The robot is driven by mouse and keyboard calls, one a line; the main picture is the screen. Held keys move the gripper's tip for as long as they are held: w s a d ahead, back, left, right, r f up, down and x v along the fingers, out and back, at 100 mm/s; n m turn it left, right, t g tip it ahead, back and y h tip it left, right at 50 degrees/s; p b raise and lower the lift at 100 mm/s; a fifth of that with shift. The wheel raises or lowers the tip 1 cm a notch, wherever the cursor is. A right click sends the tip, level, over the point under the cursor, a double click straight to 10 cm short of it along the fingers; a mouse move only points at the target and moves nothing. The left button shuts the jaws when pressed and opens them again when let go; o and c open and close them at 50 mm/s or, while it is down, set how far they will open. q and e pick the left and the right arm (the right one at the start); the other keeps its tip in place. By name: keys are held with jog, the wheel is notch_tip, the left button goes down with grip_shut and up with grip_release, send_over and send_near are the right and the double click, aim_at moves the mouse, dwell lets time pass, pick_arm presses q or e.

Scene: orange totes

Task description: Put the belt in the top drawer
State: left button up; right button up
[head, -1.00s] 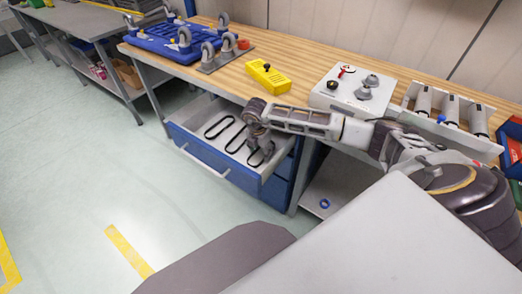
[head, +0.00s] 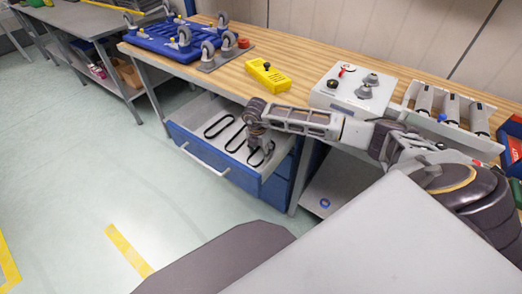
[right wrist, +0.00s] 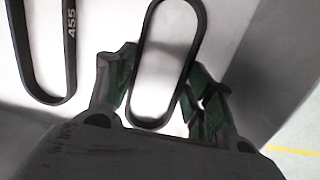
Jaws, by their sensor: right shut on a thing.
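The top drawer (head: 205,166) of the blue cabinet under the workbench is pulled open. Black looped belts lie in it: one at the left (head: 218,127), one in the middle (head: 237,137) and one at the right (head: 270,152). My right gripper (head: 257,147) reaches down into the drawer over the right belt and partly hides it. In the right wrist view, the gripper (right wrist: 165,78) has its green-padded fingers on either side of this belt (right wrist: 150,123), shut on it. Another belt (right wrist: 71,70), marked 455, lies to its left. My left gripper is not in view.
On the wooden benchtop (head: 290,82) are a yellow box (head: 268,76), a grey control box (head: 352,98), a blue wheeled frame (head: 165,37) and a tray of cylinders (head: 450,112). A small blue ring (head: 324,203) lies on the lower shelf. The floor before the drawer is clear.

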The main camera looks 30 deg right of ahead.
jog(key=shift+f, duration=0.1)
jog(key=o, duration=1)
jog(key=shift+o, duration=0.2)
notch_tip(320, 180, up, 7)
jog(key=p, duration=0.4)
dwell(2.3)
jog(key=shift+p, duration=0.3)
notch_tip(320, 180, up, 9)
jog(key=p, duration=0.9)
jog(key=shift+r+p, duration=0.55)
jog(key=shift+r, duration=0.05)
